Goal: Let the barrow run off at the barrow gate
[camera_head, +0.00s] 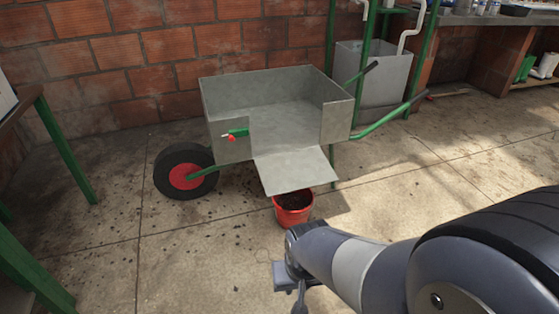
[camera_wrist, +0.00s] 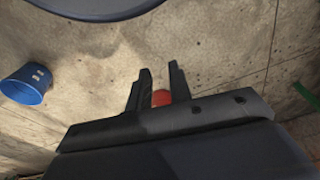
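The grey metal barrow (camera_head: 230,97) stands by the brick wall in the head view. Its gate (camera_head: 296,170) is down, sloping outward from the opening in the near side. The visible tray floor looks bare. A green latch with a red tip (camera_head: 234,135) sits left of the opening. A red bucket (camera_head: 293,213) with dark matter inside stands on the floor below the gate's lower edge. My gripper (camera_wrist: 160,72) is open in the wrist view, fingers apart. A red thing (camera_wrist: 161,98) shows between them; I cannot tell what it is. In the head view my gripper is low, nearer than the bucket.
A blue bucket (camera_wrist: 26,85) lies in the wrist view's left. A green-legged table (camera_head: 65,150) stands at the left. A grey bin (camera_head: 372,75) in a green frame stands behind the barrow's handles. Concrete floor (camera_head: 440,165) is clear at the right.

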